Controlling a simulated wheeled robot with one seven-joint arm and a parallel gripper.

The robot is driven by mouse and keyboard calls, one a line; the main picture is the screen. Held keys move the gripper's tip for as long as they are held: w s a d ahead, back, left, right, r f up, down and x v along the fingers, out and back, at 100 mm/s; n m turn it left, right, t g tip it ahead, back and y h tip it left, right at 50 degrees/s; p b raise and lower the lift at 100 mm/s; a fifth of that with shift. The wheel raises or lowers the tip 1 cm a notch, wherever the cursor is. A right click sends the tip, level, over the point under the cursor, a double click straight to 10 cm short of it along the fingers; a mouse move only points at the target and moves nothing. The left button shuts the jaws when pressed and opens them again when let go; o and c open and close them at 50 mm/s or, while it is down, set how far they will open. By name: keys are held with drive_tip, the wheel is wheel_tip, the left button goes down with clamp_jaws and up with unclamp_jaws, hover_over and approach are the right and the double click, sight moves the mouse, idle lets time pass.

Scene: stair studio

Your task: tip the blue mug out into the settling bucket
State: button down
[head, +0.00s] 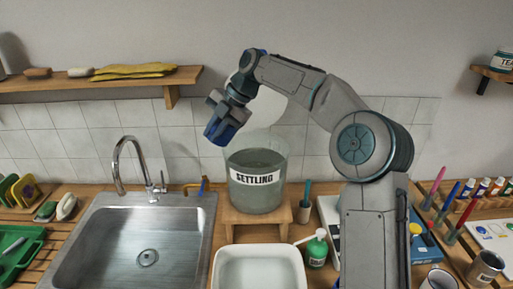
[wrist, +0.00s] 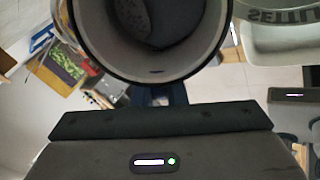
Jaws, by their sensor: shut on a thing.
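The blue mug (head: 221,133) is held in my gripper (head: 226,112) in the head view. It hangs at a slant just left of the settling bucket's upper edge. The wrist view shows the mug's round rim (wrist: 151,79) and dark inside close up; what it holds is hard to make out. My gripper is shut on the mug. The settling bucket (head: 257,197) is clear, labelled SETTLING, and stands upright on a small wooden stand with greyish liquid in it. Part of the bucket also shows in the wrist view (wrist: 280,40), at the upper right.
The steel sink (head: 142,245) with its tap (head: 118,165) lies left of the bucket. A white basin (head: 259,270) and a green pump bottle (head: 316,250) stand in front of the stand (head: 240,219). A wooden shelf (head: 110,83) hangs on the wall at upper left.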

drive_tip(key=d+y, duration=0.1)
drive_tip(key=d+y+b, duration=0.1)
drive_tip(key=y, duration=0.1)
drive_tip(key=shift+w+r, duration=0.1)
drive_tip(key=shift+r, duration=0.2)
drive_tip(key=shift+r+y, duration=0.15)
drive_tip(key=shift+y, duration=0.25)
drive_tip(key=shift+d+y+b, duration=0.2)
drive_tip(key=shift+y+b, duration=0.3)
drive_tip(key=shift+b, duration=0.15)
drive_tip(key=shift+d, duration=0.15)
